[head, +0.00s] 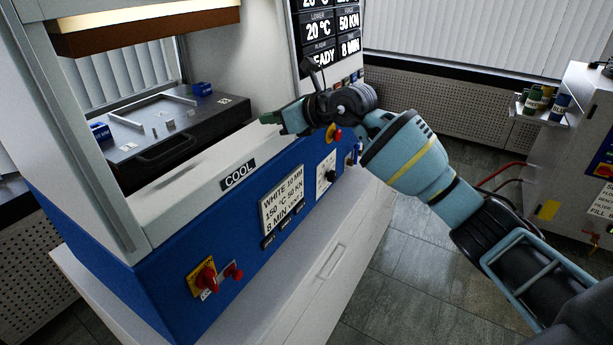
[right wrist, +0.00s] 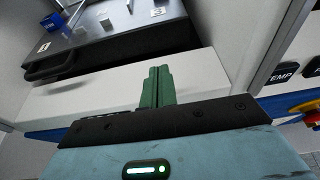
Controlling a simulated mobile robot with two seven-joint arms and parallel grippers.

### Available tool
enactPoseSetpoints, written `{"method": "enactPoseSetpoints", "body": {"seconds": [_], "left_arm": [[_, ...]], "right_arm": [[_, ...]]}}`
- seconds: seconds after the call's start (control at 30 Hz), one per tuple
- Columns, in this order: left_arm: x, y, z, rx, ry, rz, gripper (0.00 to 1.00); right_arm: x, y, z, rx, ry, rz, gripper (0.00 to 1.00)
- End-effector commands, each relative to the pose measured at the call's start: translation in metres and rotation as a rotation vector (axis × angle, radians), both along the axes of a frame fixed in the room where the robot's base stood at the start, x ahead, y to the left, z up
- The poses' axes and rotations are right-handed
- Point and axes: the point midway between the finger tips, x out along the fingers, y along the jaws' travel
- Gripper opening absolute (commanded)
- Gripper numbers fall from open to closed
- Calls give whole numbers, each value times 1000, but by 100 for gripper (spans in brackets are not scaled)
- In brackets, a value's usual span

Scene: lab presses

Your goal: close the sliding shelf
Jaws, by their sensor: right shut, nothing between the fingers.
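The sliding shelf (head: 215,116) is a dark grey slab with a bar handle (head: 165,154) on its front face, inside the press opening behind the white front ledge. It bears a light metal frame, small blocks and blue numbered pieces. In the right wrist view the shelf (right wrist: 100,42) is at the top, with its handle (right wrist: 50,68) at the left. My right gripper (head: 268,118) is shut and empty, above the ledge and right of the shelf. Its green fingertips (right wrist: 158,72) point towards the shelf and appear apart from it. My left gripper is not in view.
The white ledge (head: 195,188) and the blue control panel (head: 190,238), with red knobs, front the press (head: 105,190). A display pillar (head: 325,40) stands beyond my right gripper. A white cabinet (head: 575,140) with bottles on a side shelf is at right. The floor (head: 400,265) between is clear.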

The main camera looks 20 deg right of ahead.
Motion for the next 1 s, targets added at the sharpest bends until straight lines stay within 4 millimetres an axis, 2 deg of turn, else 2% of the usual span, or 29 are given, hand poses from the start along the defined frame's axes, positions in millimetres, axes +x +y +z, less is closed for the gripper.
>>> {"method": "enactPoseSetpoints", "body": {"seconds": [0.03, 0.33, 0.6, 1.0], "left_arm": [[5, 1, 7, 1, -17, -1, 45], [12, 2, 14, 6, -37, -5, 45], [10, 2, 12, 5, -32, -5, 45], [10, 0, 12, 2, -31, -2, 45]], "right_arm": [[-5, -3, 6, -1, -7, 0, 0], [-24, -20, 2, -1, -4, 0, 0], [-38, -32, 0, 0, 0, 0, 0], [-40, -34, 0, 1, -1, 0, 0]]}}
